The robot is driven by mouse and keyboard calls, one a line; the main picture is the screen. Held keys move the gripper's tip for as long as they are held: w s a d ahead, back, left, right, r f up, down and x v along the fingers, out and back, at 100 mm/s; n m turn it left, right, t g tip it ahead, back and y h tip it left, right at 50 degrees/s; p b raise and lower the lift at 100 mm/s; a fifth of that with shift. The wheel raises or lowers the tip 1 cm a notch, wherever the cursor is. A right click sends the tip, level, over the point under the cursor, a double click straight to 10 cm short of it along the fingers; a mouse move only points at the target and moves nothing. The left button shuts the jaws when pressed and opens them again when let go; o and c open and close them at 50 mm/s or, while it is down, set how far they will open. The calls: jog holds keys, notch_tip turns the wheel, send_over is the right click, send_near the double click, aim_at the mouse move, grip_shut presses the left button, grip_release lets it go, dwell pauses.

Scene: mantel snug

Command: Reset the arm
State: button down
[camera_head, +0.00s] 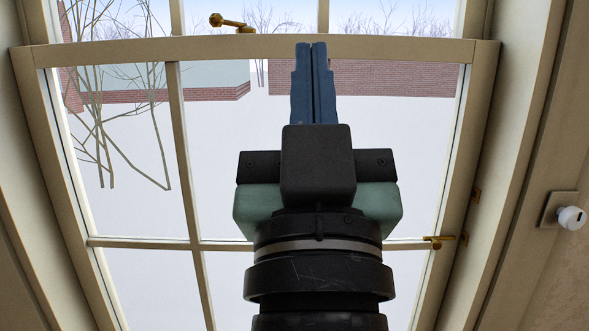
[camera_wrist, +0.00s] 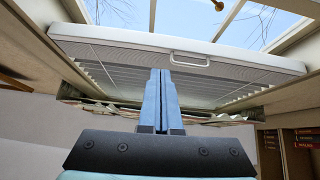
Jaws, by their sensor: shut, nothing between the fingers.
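My gripper (camera_head: 312,88) rises up the middle of the head view, its two blue fingers pressed together and pointing up. It is shut and empty. Behind it is a window with a cream frame. In the wrist view my gripper (camera_wrist: 160,100) also shows with its fingers together, in front of a white slatted unit (camera_wrist: 110,62) with a handle (camera_wrist: 190,60). The fingertips overlap this unit in the picture; I cannot tell the distance between them.
The window frame (camera_head: 235,47) has brass latches (camera_head: 230,22) at the top and a brass handle (camera_head: 438,241) at lower right. A white knob (camera_head: 571,217) sits on the right wall. Dark shelves with several books (camera_wrist: 303,138) stand at the wrist view's lower right.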

jog(key=s+a+r+t, duration=0.2)
jog(key=s+r, duration=0.3)
jog(key=s, duration=0.1)
notch_tip(320, 180, up, 15)
jog(key=w+p, duration=0.1)
jog(key=p, duration=1.5)
jog(key=shift+w+d, duration=0.3)
